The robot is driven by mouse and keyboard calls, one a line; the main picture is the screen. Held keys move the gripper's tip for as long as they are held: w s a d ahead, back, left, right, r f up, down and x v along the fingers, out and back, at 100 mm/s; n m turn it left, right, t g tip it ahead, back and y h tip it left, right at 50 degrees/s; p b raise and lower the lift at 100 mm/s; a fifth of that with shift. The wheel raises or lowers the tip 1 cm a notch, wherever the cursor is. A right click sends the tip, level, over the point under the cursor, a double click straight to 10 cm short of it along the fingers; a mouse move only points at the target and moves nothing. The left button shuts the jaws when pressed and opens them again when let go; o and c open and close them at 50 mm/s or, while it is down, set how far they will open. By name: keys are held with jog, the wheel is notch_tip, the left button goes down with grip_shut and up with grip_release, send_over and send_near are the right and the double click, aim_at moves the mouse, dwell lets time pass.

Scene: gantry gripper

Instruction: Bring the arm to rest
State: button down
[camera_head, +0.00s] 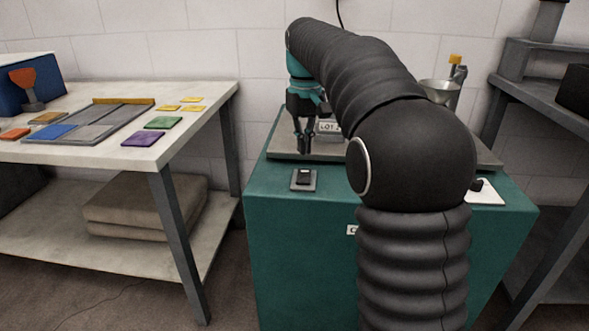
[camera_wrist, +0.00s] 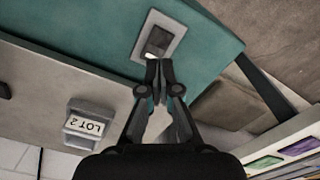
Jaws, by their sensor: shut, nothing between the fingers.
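My arm (camera_head: 375,85) is black and ribbed. It rises in front of the teal cabinet (camera_head: 290,265) and bends over its top. My gripper (camera_head: 303,142) hangs fingers-down above the cabinet top, apart from it. In the wrist view my gripper (camera_wrist: 153,72) has its fingertips together with nothing between them. A small black switch on a grey plate (camera_head: 304,180) lies just below and in front of the fingertips. The switch plate also shows in the wrist view (camera_wrist: 172,37), beyond the fingertips. My arm hides part of the cabinet top.
A block labelled LOT 2 (camera_head: 328,127) stands on the grey slab (camera_head: 283,145), close to my gripper. A metal funnel (camera_head: 440,92) is behind my arm. A white table (camera_head: 90,153) with coloured tiles is at left, a dark shelf (camera_head: 535,85) at right. A white card (camera_head: 487,193) lies on the cabinet.

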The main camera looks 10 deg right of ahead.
jog(key=s+m+t, duration=0.1)
jog(key=s+t, duration=0.2)
jog(key=s, duration=1.4)
jog(key=s+f+m+t, duration=0.1)
jog(key=s+f+t, duration=0.1)
jog(key=s+f, duration=0.9)
jog(key=shift+s+t, duration=0.3)
jog(key=shift+s, duration=0.95)
